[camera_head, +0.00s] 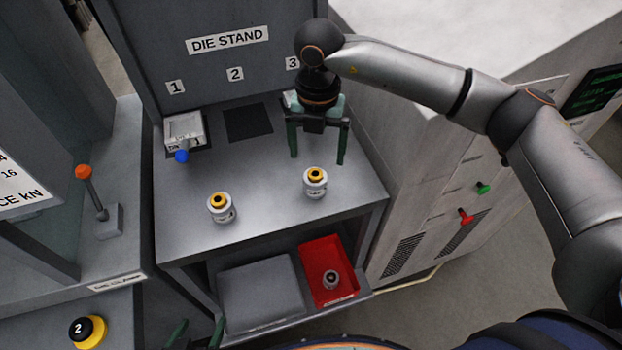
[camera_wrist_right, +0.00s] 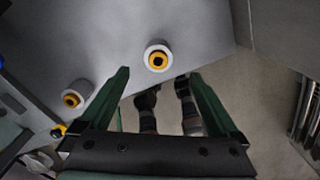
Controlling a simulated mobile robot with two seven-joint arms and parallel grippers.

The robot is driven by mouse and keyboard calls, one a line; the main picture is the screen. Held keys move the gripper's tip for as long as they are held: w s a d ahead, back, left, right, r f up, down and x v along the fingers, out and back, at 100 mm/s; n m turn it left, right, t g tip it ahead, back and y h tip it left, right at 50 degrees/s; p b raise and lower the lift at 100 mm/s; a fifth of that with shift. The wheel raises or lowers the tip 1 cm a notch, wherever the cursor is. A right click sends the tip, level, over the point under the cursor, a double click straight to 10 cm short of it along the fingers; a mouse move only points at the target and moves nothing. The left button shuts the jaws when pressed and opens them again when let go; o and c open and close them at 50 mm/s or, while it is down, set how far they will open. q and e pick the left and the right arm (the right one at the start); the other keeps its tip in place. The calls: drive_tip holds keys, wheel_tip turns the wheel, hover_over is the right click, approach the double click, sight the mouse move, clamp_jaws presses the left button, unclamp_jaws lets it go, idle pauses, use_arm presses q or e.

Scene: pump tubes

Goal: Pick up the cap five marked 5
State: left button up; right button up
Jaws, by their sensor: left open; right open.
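Two short white cylinders with yellow rings and dark centres stand upright on the grey die stand. One (camera_head: 315,184) is at the right and one (camera_head: 220,209) at the left. Their side markings are too small to read, so I cannot tell which is cap five. My right gripper (camera_head: 317,158) is open and empty, pointing down above the stand behind the right cylinder. In the right wrist view the right cylinder (camera_wrist_right: 157,59) shows just beyond the open fingertips, and the left cylinder (camera_wrist_right: 74,97) lies to their left. My left gripper (camera_head: 198,327) is open at the bottom edge, partly cut off.
A grey block with a blue knob (camera_head: 182,156) sits at position 1; a dark square (camera_head: 248,122) marks position 2. An object at position 3 is mostly hidden by my gripper. A red bin (camera_head: 318,250) holding a grey part is on the lower shelf.

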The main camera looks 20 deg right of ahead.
sight(315, 174)
wheel_tip(315, 174, down, 4)
drive_tip(key=shift+r, duration=0.25)
drive_tip(key=shift+a+f+p, duration=0.15)
drive_tip(key=shift+f+p, duration=0.65)
drive_tip(key=shift+f, duration=1.95)
drive_tip(key=shift+c, duration=0.4)
drive_tip(key=shift+r, duration=0.1)
clamp_jaws()
